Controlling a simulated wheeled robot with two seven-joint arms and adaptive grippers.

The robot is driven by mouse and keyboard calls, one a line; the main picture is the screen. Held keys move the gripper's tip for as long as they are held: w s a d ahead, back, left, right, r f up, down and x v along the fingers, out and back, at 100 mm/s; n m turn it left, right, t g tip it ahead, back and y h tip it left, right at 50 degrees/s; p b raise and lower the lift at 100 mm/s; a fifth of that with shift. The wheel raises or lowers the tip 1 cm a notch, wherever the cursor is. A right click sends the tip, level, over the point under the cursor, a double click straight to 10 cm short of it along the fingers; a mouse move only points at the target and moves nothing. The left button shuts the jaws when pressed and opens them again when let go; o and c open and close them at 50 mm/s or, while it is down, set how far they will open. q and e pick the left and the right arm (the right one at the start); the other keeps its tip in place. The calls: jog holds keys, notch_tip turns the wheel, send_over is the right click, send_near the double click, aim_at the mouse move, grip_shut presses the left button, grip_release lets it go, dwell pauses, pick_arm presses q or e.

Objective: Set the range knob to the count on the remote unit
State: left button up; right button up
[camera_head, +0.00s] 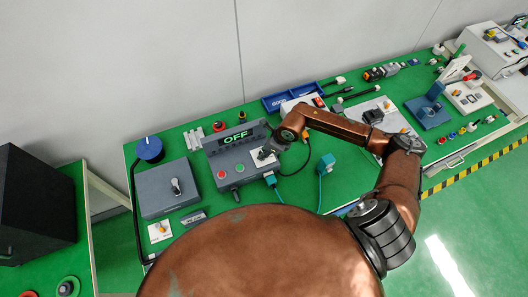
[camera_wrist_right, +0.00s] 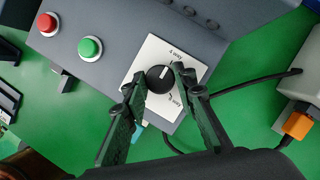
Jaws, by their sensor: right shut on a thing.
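A grey control box (camera_head: 236,163) stands on the green bench, with a display (camera_head: 236,136) reading OFF in green letters. On its right end is a white plate (camera_wrist_right: 190,58) with a black round knob (camera_wrist_right: 159,78) that has a white pointer line. Small print on the plate is only partly legible. My right gripper (camera_wrist_right: 158,74) is closed around the knob, one finger on each side. I cannot tell which thing is the remote unit. My left gripper is not in view.
Beside the knob are a red button (camera_wrist_right: 47,23) and a green button (camera_wrist_right: 90,47). Left on the bench stand a grey box with a lever (camera_head: 176,187) and a blue-topped post (camera_head: 149,148). A blue tray (camera_head: 290,96) lies behind. Cables run right of the control box.

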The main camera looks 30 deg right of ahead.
jog(key=shift+m, duration=0.3)
jog(key=shift+a+m+t+h, duration=0.1)
jog(key=shift+m+t+h, duration=0.2)
jog(key=shift+m, duration=0.7)
jog(key=m+h, duration=0.1)
jog(key=m, duration=0.1)
jog(key=shift+s+a+m, duration=0.1)
jog(key=shift+m, duration=0.2)
jog(key=m+h, duration=0.1)
jog(key=m, duration=0.2)
jog(key=m+h, duration=0.1)
jog(key=m, duration=0.2)
jog(key=shift+a+h, duration=0.1)
jog(key=shift+h, duration=0.2)
jog(key=shift+m, duration=0.3)
jog(key=o, duration=1.2)
jog(key=shift+c, duration=0.2)
